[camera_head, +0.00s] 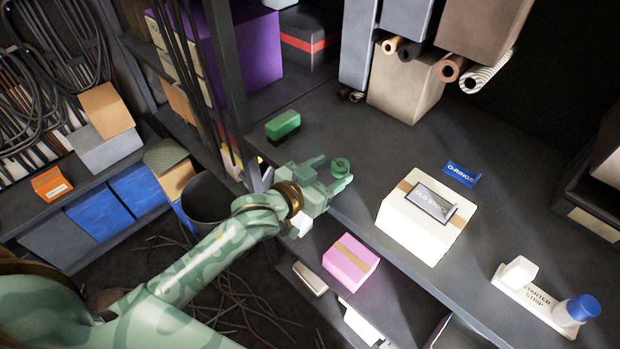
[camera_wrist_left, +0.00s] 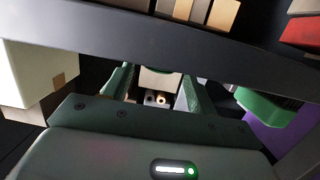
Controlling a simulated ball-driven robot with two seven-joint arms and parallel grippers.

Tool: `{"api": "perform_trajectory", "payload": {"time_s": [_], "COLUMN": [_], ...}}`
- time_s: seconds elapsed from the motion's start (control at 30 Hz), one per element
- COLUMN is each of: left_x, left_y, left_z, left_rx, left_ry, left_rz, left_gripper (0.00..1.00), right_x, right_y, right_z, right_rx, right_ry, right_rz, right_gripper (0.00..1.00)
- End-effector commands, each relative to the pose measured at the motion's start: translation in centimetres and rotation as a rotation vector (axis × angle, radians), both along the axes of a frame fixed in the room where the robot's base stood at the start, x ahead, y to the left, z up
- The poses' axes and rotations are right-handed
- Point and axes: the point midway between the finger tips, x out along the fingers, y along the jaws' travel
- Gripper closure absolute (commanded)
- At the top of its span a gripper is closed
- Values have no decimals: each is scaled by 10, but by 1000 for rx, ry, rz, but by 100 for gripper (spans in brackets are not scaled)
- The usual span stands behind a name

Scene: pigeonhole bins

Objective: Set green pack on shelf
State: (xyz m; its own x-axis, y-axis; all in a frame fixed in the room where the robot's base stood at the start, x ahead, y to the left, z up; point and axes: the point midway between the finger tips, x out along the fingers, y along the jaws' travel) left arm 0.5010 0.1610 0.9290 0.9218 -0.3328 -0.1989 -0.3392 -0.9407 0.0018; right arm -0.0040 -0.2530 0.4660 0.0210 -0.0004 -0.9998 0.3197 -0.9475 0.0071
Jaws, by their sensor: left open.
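The green pack (camera_head: 284,124) is a small bright green block with a dark lower side. It rests on the dark grey shelf (camera_head: 330,129), near its left end. It also shows at the right of the left wrist view (camera_wrist_left: 265,105), outside my fingers. My left gripper (camera_head: 334,172) is open at the shelf's front edge, to the right of the pack and apart from it. The left wrist view shows nothing held between its fingers (camera_wrist_left: 158,88). My right gripper is not in view.
A small round green thing (camera_head: 341,166) shows at my left fingertips; I cannot tell if they touch. A white "old stock" box (camera_head: 412,228) and a blue O-rings card (camera_head: 462,174) stand to the right. A dark post (camera_head: 228,75) rises left of the pack. A pink box (camera_head: 350,264) sits below.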

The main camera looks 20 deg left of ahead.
Motion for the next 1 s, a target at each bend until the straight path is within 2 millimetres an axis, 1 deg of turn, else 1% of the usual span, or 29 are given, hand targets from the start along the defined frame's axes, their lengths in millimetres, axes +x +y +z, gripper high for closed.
{"api": "perform_trajectory", "payload": {"time_s": [0.03,0.1,0.2,0.3,0.4,0.5,0.67,0.73,0.77,0.83,0.87,0.93,0.97,1.0], "left_x": [-13,-29,-48,-63,-71,-74,-74,-74,-74,-75,-76,-86,-95,-112], "left_y": [4,10,17,23,25,26,27,28,30,37,42,55,61,70], "left_z": [6,9,13,15,16,17,16,9,2,-28,-46,-101,-131,-175], "left_rx": [3,2,3,3,3,1,1,7,12,36,49,94,116,152], "left_ry": [1,2,2,1,1,0,0,13,25,78,110,211,267,352], "left_rz": [0,0,-1,0,0,0,0,5,11,31,44,76,92,110], "left_gripper": [43,43,43,43,43,43,43,43,43,43,43,43,43,43], "right_x": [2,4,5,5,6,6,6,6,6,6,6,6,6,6], "right_y": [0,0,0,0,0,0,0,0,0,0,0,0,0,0], "right_z": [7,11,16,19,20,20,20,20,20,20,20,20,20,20], "right_rx": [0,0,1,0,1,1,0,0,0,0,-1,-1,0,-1], "right_ry": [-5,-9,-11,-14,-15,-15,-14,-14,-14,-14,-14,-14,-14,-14], "right_rz": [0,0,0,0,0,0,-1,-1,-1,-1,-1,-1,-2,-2], "right_gripper": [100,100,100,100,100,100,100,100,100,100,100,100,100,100]}}
